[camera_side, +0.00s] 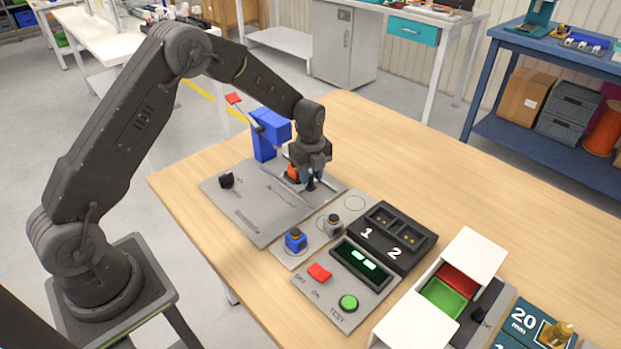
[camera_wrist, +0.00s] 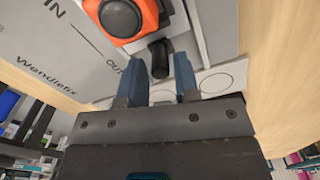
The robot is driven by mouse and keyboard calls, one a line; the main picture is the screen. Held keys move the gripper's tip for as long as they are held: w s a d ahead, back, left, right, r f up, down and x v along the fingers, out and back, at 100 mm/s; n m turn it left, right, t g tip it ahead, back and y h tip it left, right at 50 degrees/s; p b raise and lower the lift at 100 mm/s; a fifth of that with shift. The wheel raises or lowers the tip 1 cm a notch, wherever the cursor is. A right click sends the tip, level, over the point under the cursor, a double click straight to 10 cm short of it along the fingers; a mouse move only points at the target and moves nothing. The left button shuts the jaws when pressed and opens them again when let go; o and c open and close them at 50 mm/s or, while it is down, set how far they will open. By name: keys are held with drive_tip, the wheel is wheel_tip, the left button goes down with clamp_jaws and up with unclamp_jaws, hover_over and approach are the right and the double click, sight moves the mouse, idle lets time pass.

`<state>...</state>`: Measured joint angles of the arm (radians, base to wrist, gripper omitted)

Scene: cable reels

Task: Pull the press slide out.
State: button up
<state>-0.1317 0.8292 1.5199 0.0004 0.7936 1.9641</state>
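The press is a blue frame (camera_side: 264,145) on a grey base plate (camera_side: 240,213), with a red-tipped lever (camera_side: 233,98). Its slide carries an orange holder with a dark round piece (camera_wrist: 125,18), partly hidden behind my gripper in the side view (camera_side: 292,173). The slide's black handle (camera_wrist: 160,60) points toward my gripper. My gripper (camera_wrist: 160,70) is over the front end of the slide, with its blue fingers apart on either side of the handle. A narrow gap seems to show beside the handle; contact cannot be told. The plate reads IN and OUT.
A black knob (camera_side: 226,180) stands on the plate's left. In front are a blue knobbed part (camera_side: 295,240), a grey knobbed part (camera_side: 333,225), a black two-slot block (camera_side: 395,238) and a switch panel (camera_side: 345,285). A white bin unit (camera_side: 415,322) stands front right.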

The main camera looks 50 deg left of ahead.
drive_tip(key=shift+f, duration=0.9)
clamp_jaws()
